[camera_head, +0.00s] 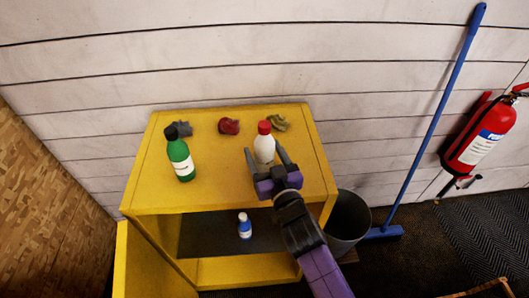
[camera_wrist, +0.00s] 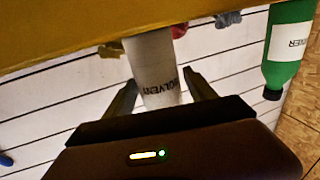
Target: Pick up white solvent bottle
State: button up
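The white solvent bottle (camera_head: 264,147) with a red cap stands upright on top of the yellow cabinet (camera_head: 216,200). My gripper (camera_head: 267,158) is open around it, with one finger on each side. In the wrist view the white bottle (camera_wrist: 154,68), its label partly readable as solvent, lies between the two spread fingers of my gripper (camera_wrist: 158,92). Gaps show between the fingers and the bottle there. The bottle's lower part is partly hidden by my gripper in the head view.
A green bottle (camera_head: 181,157) stands left on the cabinet top. Grey (camera_head: 183,129), red (camera_head: 229,126) and olive (camera_head: 278,123) crumpled cloths lie along the back. A small blue-and-white bottle (camera_head: 244,227) stands on the shelf below. A grey bin (camera_head: 347,222) stands to the right.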

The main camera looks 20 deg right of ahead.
jog(key=c, duration=1.1)
jog(key=shift+c, duration=0.3)
jog(key=shift+r, duration=0.2)
